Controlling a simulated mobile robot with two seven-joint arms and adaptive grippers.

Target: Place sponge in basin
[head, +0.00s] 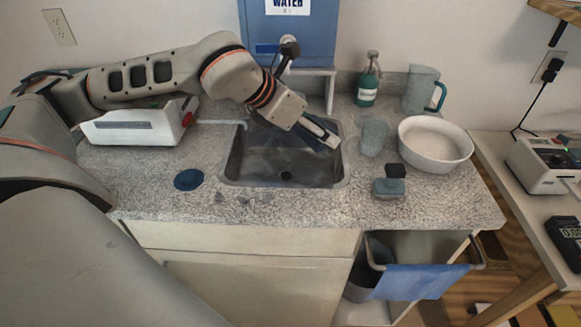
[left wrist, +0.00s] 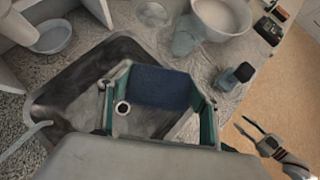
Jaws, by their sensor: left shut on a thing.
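A blue rectangular sponge (left wrist: 160,86) is held between the fingers of my left gripper (left wrist: 163,100) in the left wrist view. The left gripper (head: 328,137) is over the right part of the grey sink basin (head: 287,173) in the head view, where the sponge is hard to make out. The basin also shows below the sponge in the left wrist view (left wrist: 75,88), with its round drain beside the sponge. What seems to be my right gripper (left wrist: 250,136) is at the lower right of the left wrist view, off the counter, with its fingers apart and empty.
A white bowl (head: 435,146), clear cup (head: 374,137), green soap bottle (head: 368,82) and pitcher (head: 421,90) stand right of the basin. A small blue-grey item (head: 389,188) is near the front. A dark blue disc (head: 188,180) lies left.

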